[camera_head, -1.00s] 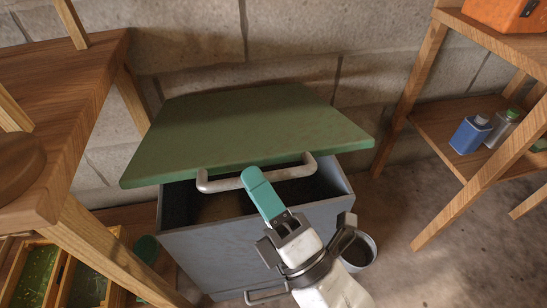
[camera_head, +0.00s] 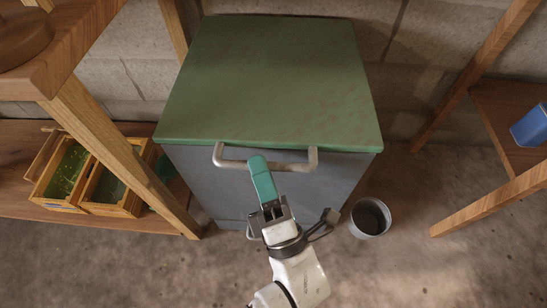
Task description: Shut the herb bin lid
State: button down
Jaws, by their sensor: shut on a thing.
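The herb bin is a grey-blue box (camera_head: 205,185) against the block wall, in the middle of the head view. Its green lid (camera_head: 275,85) lies flat over the box top, and no gap shows along its front edge. A grey metal bar handle (camera_head: 300,166) is fixed at the lid's front edge. My gripper (camera_head: 261,172), with teal fingers, is shut on the handle near its middle. The fingers hide part of the handle, and the inside of the bin is hidden by the lid.
A grey bucket (camera_head: 370,218) stands on the floor right of the bin. A wooden table (camera_head: 95,75) and divided wooden boxes (camera_head: 72,183) are at left. A wooden shelf (camera_head: 505,125) with a blue bottle (camera_head: 532,127) is at right. The floor in front is bare.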

aim_at(255, 147)
jog(key=shift+w+d+f, duration=0.15)
jog(key=shift+w+f, duration=0.15)
jog(key=shift+f, duration=0.4)
jog(key=shift+w+d+f, duration=0.1)
jog(key=shift+w+f, duration=0.15)
jog(key=shift+f, duration=0.4)
jog(key=c, duration=1.1)
grip_release()
jog(key=shift+w+f, duration=0.1)
jog(key=s+d+p, duration=0.4)
jog(key=s+d, duration=0.1)
jog(key=s, duration=0.7)
jog(key=shift+d, duration=0.15)
jog(key=shift+f, duration=0.15)
